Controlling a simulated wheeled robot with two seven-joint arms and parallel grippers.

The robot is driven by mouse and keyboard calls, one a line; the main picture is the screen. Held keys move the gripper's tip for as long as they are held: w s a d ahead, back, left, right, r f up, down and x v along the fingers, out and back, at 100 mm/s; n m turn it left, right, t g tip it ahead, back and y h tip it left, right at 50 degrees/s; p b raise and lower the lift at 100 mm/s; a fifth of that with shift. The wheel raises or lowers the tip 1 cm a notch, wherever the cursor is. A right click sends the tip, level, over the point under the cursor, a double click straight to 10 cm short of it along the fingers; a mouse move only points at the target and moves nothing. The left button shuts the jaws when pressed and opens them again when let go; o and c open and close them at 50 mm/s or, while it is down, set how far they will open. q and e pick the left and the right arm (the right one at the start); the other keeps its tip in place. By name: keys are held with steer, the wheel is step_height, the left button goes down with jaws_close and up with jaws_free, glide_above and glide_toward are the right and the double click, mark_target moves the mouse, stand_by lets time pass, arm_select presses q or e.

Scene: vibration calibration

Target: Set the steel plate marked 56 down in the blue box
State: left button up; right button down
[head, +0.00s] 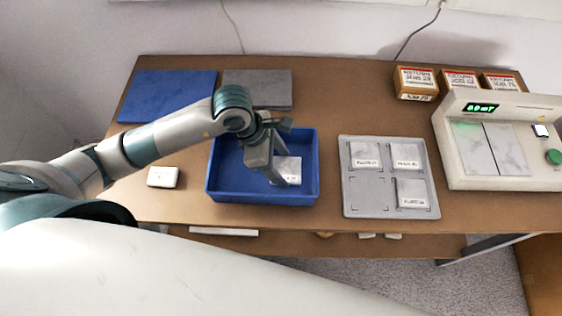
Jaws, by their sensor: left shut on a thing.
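The blue box (228,190) stands open on the brown table, left of the grey tray. My left gripper (283,178) reaches down into the box from above. It is shut on a steel plate (290,166), a light grey square with a white label at its lower edge. The label is too small to read. The plate is inside the box's outline, toward its right side. I cannot tell whether it touches the box floor. The gripper hides part of the plate. My right gripper is not in view.
A grey tray (366,200) holds several plates, with its front left place empty. A calibration machine (465,160) with a green display stands at the right. Small labelled boxes (416,83) line the back right. A blue mat (165,93), a grey mat (258,88) and a small white device (163,177) lie left.

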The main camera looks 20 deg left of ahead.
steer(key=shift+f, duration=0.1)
arm_select(q)
steer(key=o, duration=1.6)
steer(key=shift+f, duration=0.1)
steer(key=shift+c, duration=0.2)
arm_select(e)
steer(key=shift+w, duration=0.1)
arm_select(q)
steer(key=shift+a+r+b, duration=0.25)
steer(key=shift+r+b, duration=0.05)
steer(key=shift+r, duration=0.35)
steer(key=b+v, duration=0.1)
steer(key=v, duration=0.3)
steer(key=b+v, duration=0.1)
steer(key=v, duration=0.5)
steer(key=shift+a+r+b, duration=0.15)
steer(key=shift+r+b, duration=0.15)
steer(key=shift+r, duration=0.1)
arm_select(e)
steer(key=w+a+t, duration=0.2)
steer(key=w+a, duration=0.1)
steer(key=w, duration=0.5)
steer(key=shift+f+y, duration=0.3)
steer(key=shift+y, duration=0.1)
